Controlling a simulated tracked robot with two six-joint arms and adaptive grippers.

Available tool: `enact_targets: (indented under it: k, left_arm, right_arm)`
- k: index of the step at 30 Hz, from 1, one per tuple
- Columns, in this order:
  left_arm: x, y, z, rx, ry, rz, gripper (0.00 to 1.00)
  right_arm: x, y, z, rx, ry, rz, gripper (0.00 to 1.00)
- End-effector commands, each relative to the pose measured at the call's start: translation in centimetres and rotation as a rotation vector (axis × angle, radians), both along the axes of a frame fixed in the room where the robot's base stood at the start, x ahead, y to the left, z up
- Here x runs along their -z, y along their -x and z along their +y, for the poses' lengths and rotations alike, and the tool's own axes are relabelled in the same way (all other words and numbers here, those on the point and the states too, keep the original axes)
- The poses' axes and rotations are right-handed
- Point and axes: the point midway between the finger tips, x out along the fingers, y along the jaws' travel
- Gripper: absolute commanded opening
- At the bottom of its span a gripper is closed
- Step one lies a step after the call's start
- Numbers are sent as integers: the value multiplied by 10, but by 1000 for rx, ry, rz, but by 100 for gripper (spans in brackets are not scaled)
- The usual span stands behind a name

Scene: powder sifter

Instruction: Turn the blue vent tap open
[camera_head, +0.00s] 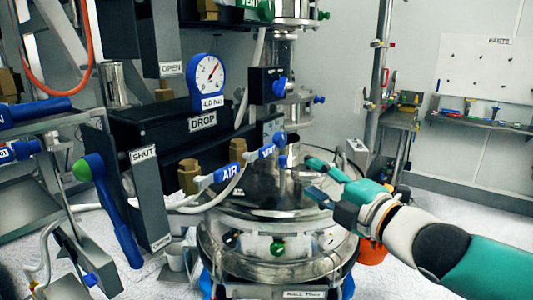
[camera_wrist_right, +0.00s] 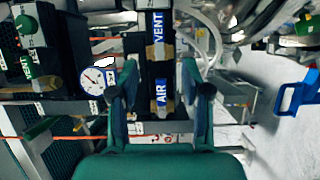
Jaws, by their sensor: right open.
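The blue vent tap (camera_head: 267,151) has a lever marked VENT, left of my right gripper in the head view. In the right wrist view its lever (camera_wrist_right: 158,27) lies lengthwise near the top middle, beyond the fingertips. A matching blue tap marked AIR (camera_head: 220,174) sits to its lower left; in the right wrist view the AIR lever (camera_wrist_right: 161,92) appears between my fingers. My right gripper (camera_head: 312,180) is open and empty, over the steel vessel; in the right wrist view its fingers (camera_wrist_right: 160,72) stand wide apart. Contact with either tap is not visible. My left gripper is not in view.
The round steel vessel (camera_head: 275,262) stands below. A blue dial gauge (camera_head: 207,76) and the black DROP box (camera_head: 150,132) are behind left. A blue lever with a green hub (camera_head: 121,225) stands at left. Open floor (camera_head: 450,212) lies right.

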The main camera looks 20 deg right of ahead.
Motion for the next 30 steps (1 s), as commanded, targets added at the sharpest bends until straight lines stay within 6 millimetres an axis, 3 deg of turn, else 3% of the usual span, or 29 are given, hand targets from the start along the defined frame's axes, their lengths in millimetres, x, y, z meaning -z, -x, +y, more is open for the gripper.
enact_targets:
  k: [8,24,30]
  left_arm:
    - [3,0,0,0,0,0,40]
    - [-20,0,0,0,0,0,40]
    - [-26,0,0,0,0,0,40]
  right_arm:
    - [-2,-31,9,-2,8,-5,48]
    - [-4,-136,38,1,5,-4,48]
    - [-3,-155,43,2,5,-4,48]
